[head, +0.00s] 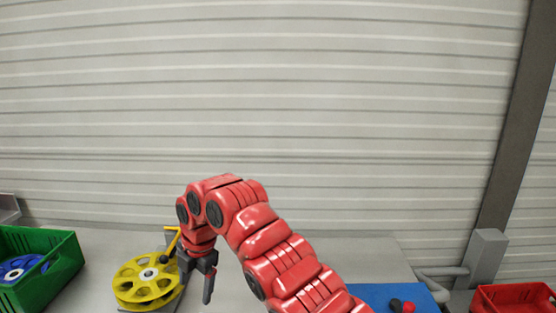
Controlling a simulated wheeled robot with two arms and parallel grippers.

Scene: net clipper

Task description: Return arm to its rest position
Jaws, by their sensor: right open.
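My red right arm rises from the bottom right and bends down toward the left. Its dark gripper (197,283) is open, pointing down over the grey table (232,268). It hangs just right of a yellow spoked reel (143,283), close to the reel's right edge; I cannot tell whether they touch. The fingers look empty. My left gripper is not in view.
A green crate (52,280) holding a blue reel (24,267) stands at the left. A blue board (378,293) with a red and black item (403,306) lies at the lower right. A red crate (512,297) and grey post (486,258) are farther right.

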